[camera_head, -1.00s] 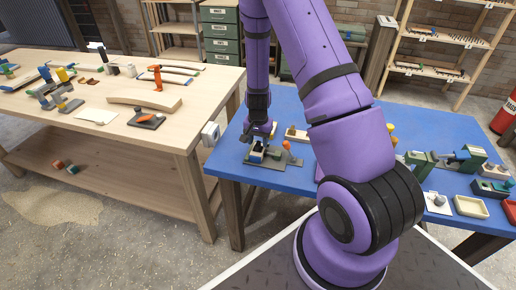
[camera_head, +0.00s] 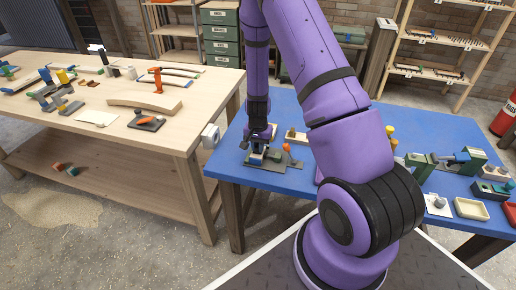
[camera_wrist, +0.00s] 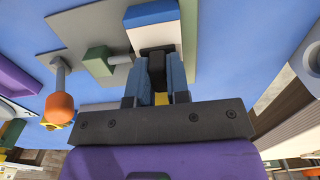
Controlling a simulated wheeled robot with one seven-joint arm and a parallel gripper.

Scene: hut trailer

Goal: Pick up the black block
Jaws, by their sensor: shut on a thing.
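In the wrist view, the black block (camera_wrist: 157,69) is between the two blue-grey fingers of my gripper (camera_wrist: 156,78), which are shut on it. Just beyond it is a white block with a blue top (camera_wrist: 152,28), on a grey-green plate (camera_wrist: 75,28). I cannot tell whether the black block touches it. In the head view, my gripper (camera_head: 258,151) points down at the fixture near the blue table's front left. There, the black block cannot be told apart from the dark fingers.
A clamp with an orange knob (camera_wrist: 60,106) and a green block (camera_wrist: 98,60) is beside my gripper. The blue table (camera_head: 300,183) holds more fixtures and trays at its right. A wooden workbench (camera_head: 190,116) with tools stands at the left.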

